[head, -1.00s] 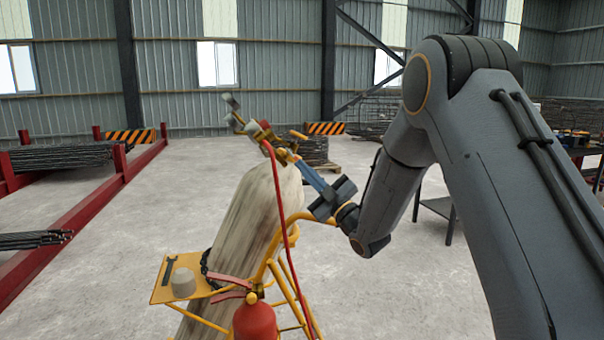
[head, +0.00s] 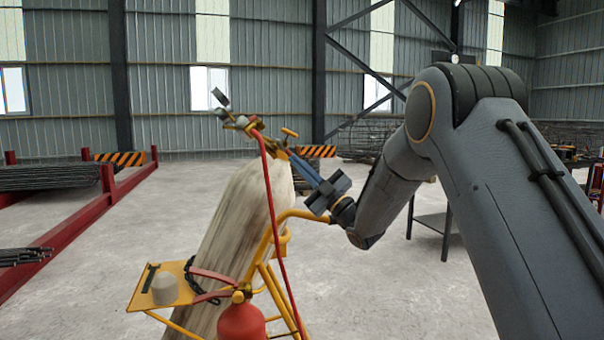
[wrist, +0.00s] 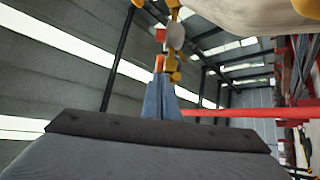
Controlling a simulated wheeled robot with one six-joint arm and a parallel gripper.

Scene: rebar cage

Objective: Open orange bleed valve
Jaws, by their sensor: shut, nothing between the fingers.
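The valve and regulator assembly (head: 250,124) sits atop a worn whitish gas cylinder (head: 233,215) in the head view. A small orange T-shaped handle (head: 289,132) stands on its right side; I take it for the bleed valve, but cannot be certain. My gripper (head: 293,158) is shut, with slim blue-grey fingers pointing up and left at the assembly, tips just below the handle. In the wrist view the shut fingers (wrist: 160,98) point at a small orange-red part (wrist: 160,63) and yellow fittings (wrist: 174,76). Whether the tips touch anything is unclear.
A red hose (head: 272,210) hangs from the assembly past the yellow cart frame (head: 262,262). A red cylinder (head: 241,322) and a yellow tray (head: 140,296) are low on the cart. Red racks with rebar (head: 55,178) stand left.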

